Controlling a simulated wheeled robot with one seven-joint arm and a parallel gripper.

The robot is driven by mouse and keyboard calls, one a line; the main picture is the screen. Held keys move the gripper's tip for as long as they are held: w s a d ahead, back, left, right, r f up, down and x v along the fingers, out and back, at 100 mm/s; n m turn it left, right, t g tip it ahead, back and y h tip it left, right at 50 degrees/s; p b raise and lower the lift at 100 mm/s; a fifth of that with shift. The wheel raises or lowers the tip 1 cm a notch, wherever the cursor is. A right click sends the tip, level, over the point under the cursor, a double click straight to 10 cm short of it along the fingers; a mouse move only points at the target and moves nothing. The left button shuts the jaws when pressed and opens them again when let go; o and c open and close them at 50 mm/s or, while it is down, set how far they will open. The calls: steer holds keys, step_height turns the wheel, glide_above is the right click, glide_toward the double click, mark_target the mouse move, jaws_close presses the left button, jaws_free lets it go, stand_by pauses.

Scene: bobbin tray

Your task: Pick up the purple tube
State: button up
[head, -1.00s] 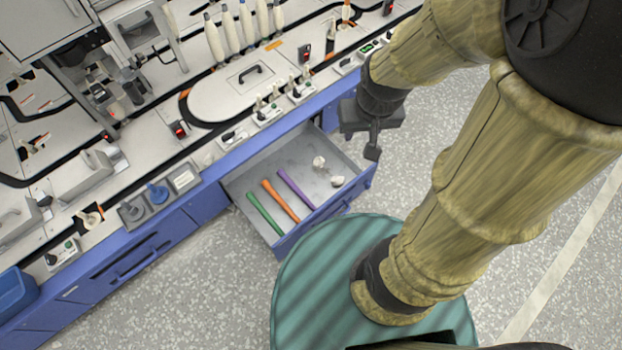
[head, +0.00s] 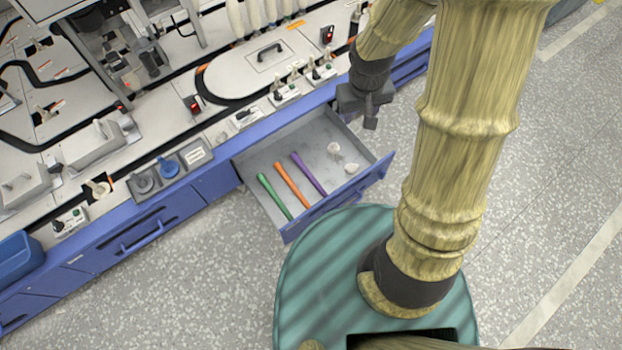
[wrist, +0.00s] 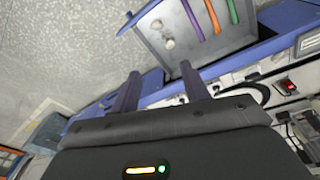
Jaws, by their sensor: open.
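The purple tube (head: 309,174) lies in the open drawer (head: 262,200), the rightmost of three tubes. The orange tube (head: 291,184) lies beside it and the green tube (head: 274,197) is to the left. In the wrist view the purple tube (wrist: 193,21) is at the top, with the orange tube (wrist: 212,16) to its right. My gripper (head: 372,118) is at the drawer's upper right corner in the head view, above and apart from the tubes. Its two fingers (wrist: 160,88) are spread and empty in the wrist view.
Two small whitish pieces (head: 342,158) lie in the drawer's right part. The blue-fronted bench (head: 140,240) has machine parts and switches on its top. A blue bin (head: 20,262) is at far left. Speckled floor is open in front.

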steer(key=w+a+f+n+b, duration=0.1)
steer(key=w+a+f, duration=0.1)
steer(key=f, duration=0.7)
steer(key=w+a+f+n+g+b, duration=0.1)
steer(key=w+a+f+n+b, duration=0.1)
steer(key=a+f, duration=0.3)
steer(key=w+a+f+n+b, duration=0.1)
steer(key=a+f, duration=0.3)
steer(key=f, duration=0.9)
steer(key=shift+w+a+f+y+b, duration=0.2)
steer(key=shift+w+f+y+b, duration=0.15)
steer(key=shift+w, duration=0.1)
steer(key=b, duration=0.7)
glide_above(311, 176)
step_height(311, 176, down, 12)
steer(key=shift+w+a+f, duration=0.1)
step_height(311, 176, down, 5)
steer(key=b, duration=0.4)
steer(key=shift+f, duration=0.1)
